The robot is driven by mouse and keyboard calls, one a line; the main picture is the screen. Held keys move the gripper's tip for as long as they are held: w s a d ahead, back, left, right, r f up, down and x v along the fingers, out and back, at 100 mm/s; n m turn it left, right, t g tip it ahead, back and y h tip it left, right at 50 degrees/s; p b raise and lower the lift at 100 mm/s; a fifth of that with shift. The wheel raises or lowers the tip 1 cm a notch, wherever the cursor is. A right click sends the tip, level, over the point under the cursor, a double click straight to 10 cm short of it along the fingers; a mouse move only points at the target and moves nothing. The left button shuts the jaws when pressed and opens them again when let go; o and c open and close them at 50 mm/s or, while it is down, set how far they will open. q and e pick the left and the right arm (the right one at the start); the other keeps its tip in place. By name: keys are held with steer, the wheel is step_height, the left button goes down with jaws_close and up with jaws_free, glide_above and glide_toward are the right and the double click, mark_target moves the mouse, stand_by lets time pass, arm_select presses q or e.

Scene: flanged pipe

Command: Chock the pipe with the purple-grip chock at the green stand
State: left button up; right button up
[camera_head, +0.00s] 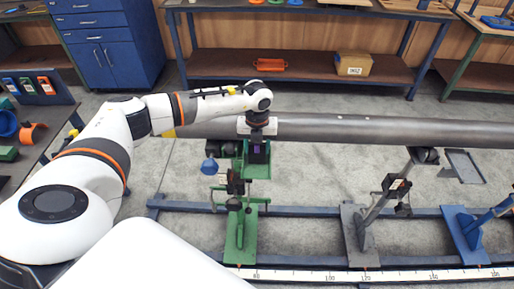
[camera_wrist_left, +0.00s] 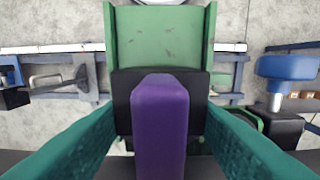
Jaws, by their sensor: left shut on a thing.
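The grey pipe (camera_head: 390,130) runs across the head view, resting on several stands. The green stand (camera_head: 240,225) is under its left part. In the left wrist view a green plate (camera_wrist_left: 160,40) of it lies beyond the chock. My left gripper (camera_head: 258,150) points down beside the pipe at the green stand. It is shut on the purple-grip chock (camera_head: 257,148). In the wrist view the purple grip (camera_wrist_left: 160,125) is between the teal fingers, with its black body (camera_wrist_left: 122,92) just beyond. Whether the chock touches the pipe or stand is hidden. My right gripper is out of view.
A blue knob (camera_head: 209,166) sits left of the green stand. A grey stand (camera_head: 357,232) and a blue stand (camera_head: 466,236) are to the right. A ruler strip (camera_head: 370,274) runs along the front. A side table (camera_head: 60,118) at left holds several coloured items.

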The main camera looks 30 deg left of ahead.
arm_select(q)
steer(key=shift+w+a+b, duration=0.25)
steer(key=shift+w+b, duration=0.15)
steer(key=shift+w, duration=0.15)
steer(key=o, duration=1.2)
steer(key=shift+c, duration=0.2)
steer(key=shift+s+d+r+p, duration=0.1)
steer(key=shift+s+r+p, duration=0.05)
steer(key=shift+r+p, duration=0.9)
steer(key=shift+s+d+r+p, duration=0.15)
steer(key=shift+r+p, duration=0.7)
steer(key=shift+r, duration=0.45)
steer(key=shift+s+a+r+p, duration=0.1)
steer(key=shift+s+r+p, duration=0.05)
steer(key=shift+r+p, duration=0.9)
steer(key=shift+d+r, duration=0.1)
